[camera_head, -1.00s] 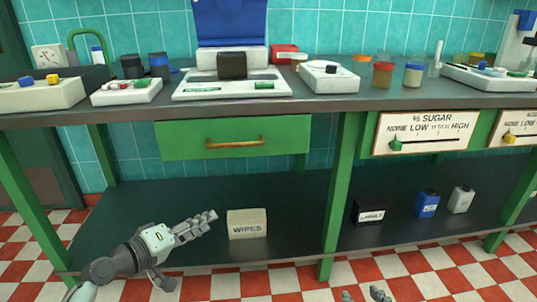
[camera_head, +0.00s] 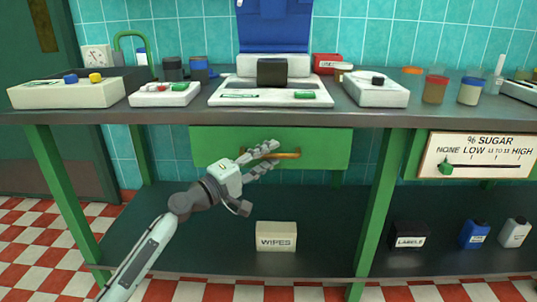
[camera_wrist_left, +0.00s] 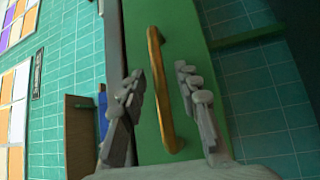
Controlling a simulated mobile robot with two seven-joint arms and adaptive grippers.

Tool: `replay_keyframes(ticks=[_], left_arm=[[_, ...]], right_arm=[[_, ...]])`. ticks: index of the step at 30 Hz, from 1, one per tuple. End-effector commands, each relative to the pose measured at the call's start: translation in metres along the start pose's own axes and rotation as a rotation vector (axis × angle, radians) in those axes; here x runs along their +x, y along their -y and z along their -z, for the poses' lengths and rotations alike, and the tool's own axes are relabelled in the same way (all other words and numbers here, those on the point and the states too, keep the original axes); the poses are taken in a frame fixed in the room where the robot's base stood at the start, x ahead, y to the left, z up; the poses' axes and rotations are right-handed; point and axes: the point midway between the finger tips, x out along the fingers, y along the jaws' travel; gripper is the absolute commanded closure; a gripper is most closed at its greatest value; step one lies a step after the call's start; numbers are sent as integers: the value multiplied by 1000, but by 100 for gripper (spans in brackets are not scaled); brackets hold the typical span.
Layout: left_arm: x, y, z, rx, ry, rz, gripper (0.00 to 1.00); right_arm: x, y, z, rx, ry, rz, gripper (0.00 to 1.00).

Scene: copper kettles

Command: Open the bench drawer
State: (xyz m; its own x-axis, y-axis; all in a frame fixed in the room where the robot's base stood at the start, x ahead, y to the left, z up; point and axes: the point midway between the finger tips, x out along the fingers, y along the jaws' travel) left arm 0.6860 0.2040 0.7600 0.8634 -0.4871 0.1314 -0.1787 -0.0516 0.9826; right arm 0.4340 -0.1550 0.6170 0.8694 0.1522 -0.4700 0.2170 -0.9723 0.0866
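The green bench drawer (camera_head: 325,150) sits under the bench top and looks closed. Its brass bar handle (camera_head: 286,155) runs level across the front. My left gripper (camera_head: 274,156) is at the handle, its fingers above and below the handle's left part. In the left wrist view the handle (camera_wrist_left: 160,95) stands between the two spread fingers of the left gripper (camera_wrist_left: 158,72), with gaps on both sides, against the green drawer front (camera_wrist_left: 185,30). My right gripper is not in view.
The bench top (camera_head: 370,115) overhangs the drawer, with scales and jars on it. A WIPES box (camera_head: 276,237) stands on the lower shelf (camera_head: 330,235). A green bench leg (camera_head: 380,200) is right of the drawer, and a sugar slider panel (camera_head: 475,156) is beyond it.

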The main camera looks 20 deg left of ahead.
Motion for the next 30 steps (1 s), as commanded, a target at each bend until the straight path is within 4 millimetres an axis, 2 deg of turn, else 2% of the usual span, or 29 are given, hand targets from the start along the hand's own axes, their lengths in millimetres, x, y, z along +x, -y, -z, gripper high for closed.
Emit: replay_keyframes(ticks=[8, 16, 30], left_arm=[[2, 1, 0, 1, 0, 1, 68], [2, 1, 0, 1, 0, 1, 100], [1, 1, -1, 1, 1, 2, 100]], right_arm=[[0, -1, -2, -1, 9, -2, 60], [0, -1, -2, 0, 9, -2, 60], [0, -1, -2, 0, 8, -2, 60]])
